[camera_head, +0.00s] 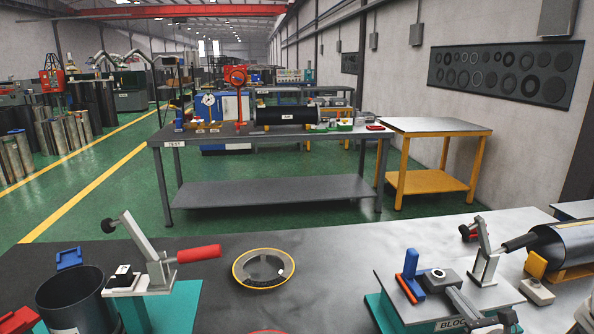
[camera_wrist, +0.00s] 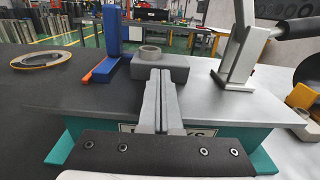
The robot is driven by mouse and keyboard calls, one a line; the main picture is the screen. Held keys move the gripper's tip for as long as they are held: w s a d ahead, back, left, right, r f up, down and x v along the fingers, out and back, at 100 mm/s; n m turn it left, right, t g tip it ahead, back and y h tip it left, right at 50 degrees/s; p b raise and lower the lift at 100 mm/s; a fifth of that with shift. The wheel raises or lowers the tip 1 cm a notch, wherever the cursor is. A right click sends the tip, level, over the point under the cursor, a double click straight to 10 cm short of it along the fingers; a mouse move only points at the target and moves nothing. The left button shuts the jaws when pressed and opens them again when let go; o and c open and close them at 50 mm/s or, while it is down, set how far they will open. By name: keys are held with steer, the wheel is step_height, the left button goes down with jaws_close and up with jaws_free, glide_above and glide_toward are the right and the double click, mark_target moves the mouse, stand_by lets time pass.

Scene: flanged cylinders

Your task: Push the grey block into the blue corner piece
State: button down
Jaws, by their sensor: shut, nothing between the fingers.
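The grey block (camera_head: 430,285) has a round raised ring on top and sits on a grey plate; it also shows in the wrist view (camera_wrist: 175,70). The blue corner piece (camera_head: 410,264) stands just left of the block, with an orange strip at its foot. In the wrist view the blue piece (camera_wrist: 120,40) stands upright beside the block's left side; whether they touch I cannot tell. My gripper (camera_head: 452,295) is shut and empty. Its fingertips (camera_wrist: 155,75) are at the block's near face; contact is unclear.
The plate (camera_wrist: 210,95) rests on a teal base. A toggle clamp (camera_head: 484,255) stands right of the block, with a dark cylinder (camera_head: 565,243) beyond. A yellow-rimmed ring (camera_head: 264,268) lies left on the table. Another clamp with a red handle (camera_head: 198,254) stands farther left.

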steer(key=shift+w, duration=0.2)
steer(key=shift+s+d, duration=0.15)
steer(key=shift+s, duration=1.15)
steer(key=shift+s+d, duration=0.15)
steer(key=shift+s, duration=1.1)
